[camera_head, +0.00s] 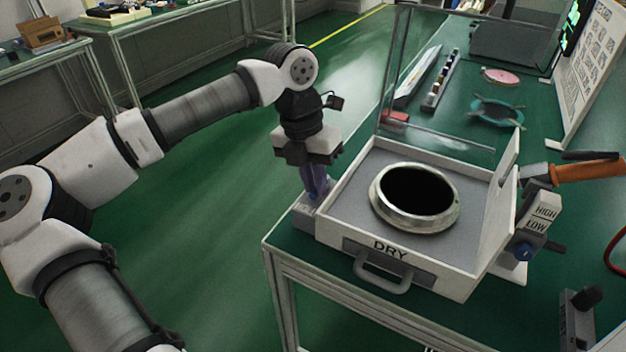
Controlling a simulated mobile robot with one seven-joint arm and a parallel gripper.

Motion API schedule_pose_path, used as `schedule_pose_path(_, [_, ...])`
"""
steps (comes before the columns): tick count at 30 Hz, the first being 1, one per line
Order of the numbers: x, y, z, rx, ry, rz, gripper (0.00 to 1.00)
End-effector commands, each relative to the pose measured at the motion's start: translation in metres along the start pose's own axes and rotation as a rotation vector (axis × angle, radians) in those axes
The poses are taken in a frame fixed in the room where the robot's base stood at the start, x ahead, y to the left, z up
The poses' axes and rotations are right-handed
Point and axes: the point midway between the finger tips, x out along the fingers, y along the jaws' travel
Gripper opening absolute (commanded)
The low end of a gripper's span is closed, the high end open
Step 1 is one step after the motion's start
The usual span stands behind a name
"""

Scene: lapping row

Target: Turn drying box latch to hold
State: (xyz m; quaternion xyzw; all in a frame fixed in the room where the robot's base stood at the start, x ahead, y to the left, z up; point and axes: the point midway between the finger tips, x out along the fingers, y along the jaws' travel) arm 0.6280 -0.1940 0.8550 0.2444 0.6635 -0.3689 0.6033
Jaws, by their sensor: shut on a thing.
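The drying box (340,234) is a white open tray marked DRY, with a grey floor and a front handle (383,277). It stands at the corner of the green-topped bench. My gripper (316,190) points down at the box's left side, its fingers shut. A small light grey block (306,207) sits right below the fingertips, outside the box's left wall. The latch appears to be there, between my fingers. It is mostly hidden, so its setting cannot be read.
A metal ring (385,212) with a dark opening sits in the box. A clear panel (440,148) stands behind it. To the right are a HIGH/LOW block (541,212) and an orange-handled tool (590,170). Green floor (215,250) left of the bench is clear.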

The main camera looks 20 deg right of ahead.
Motion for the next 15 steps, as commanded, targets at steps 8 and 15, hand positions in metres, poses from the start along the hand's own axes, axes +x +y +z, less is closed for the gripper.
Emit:
schedule_pose_path(8, [-0.0005, -0.0004, 0.0000, -0.011, -0.002, -0.001, 0.00])
schedule_pose_path(15, [-0.0005, -0.0004, 0.0000, -0.010, -0.002, -0.001, 0.23])
